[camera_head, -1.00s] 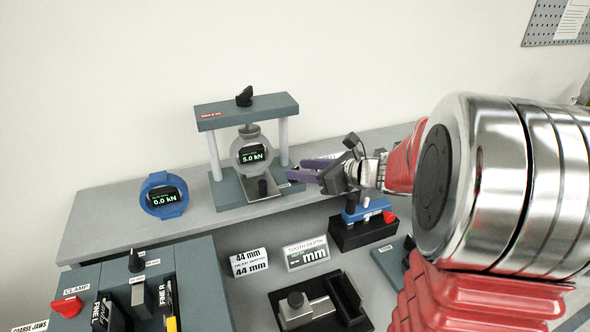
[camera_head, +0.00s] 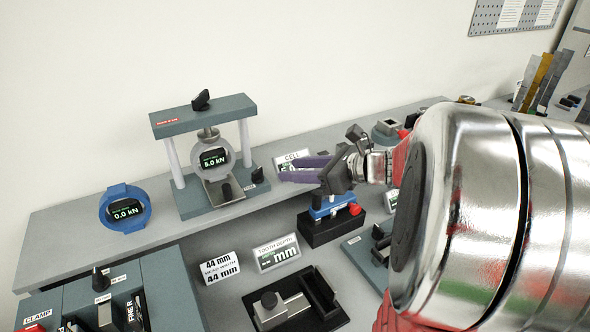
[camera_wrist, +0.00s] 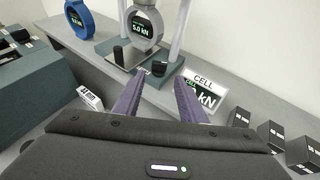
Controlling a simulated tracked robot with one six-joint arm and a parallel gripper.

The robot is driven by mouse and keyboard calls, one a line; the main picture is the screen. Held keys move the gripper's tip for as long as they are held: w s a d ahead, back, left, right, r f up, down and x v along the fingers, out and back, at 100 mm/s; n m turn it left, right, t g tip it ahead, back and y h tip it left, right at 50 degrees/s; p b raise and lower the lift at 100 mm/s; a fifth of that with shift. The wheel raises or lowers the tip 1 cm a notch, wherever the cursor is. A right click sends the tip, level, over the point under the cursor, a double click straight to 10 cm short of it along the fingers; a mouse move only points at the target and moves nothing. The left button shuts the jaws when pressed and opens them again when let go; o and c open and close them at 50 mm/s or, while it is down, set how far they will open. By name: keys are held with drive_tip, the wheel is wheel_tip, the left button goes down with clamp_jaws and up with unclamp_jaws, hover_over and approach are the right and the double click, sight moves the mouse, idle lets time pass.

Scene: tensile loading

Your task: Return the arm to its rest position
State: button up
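My gripper (camera_head: 306,170) is in front of the shelf, right of the load frame, with its purple fingers pointing left in the head view. In the wrist view its two fingers (camera_wrist: 158,98) stand apart with nothing between them. The grey load frame (camera_head: 203,116) stands on the raised shelf. A round grey load cell (camera_head: 212,160) sits in it and reads 5.0 kN; it also shows in the wrist view (camera_wrist: 144,26). My red and chrome arm fills the right of the head view and hides part of the bench.
A blue ring cell (camera_head: 125,208) reading 0.0 kN stands left on the shelf. A CELL sign (camera_head: 293,160) is behind my fingers. Below are a blue-topped black block (camera_head: 333,226), a black tray with a grey fixture (camera_head: 298,302) and a clamp station (camera_head: 160,275). Metal strips (camera_head: 537,80) stand far right.

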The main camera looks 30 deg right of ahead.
idle(0.4)
drive_tip(key=s+a+f+n+g+h, duration=0.2)
drive_tip(key=s+a+f+n+g, duration=0.15)
drive_tip(key=s+n, duration=0.4)
drive_tip(key=s+a+f+n+g+h, duration=0.1)
drive_tip(key=s+a+f+n+g, duration=0.3)
drive_tip(key=n, duration=0.6)
drive_tip(key=s+a+r+n+t+h, duration=0.1)
drive_tip(key=s+a+r+n+h, duration=0.2)
drive_tip(key=s+a+r+n, duration=0.2)
drive_tip(key=s+a+n, duration=0.1)
drive_tip(key=a+n, duration=0.2)
drive_tip(key=n, duration=0.4)
drive_tip(key=shift+s+a+n+h, duration=0.2)
drive_tip(key=shift+a+n+h, duration=0.1)
drive_tip(key=shift+a+n, duration=0.05)
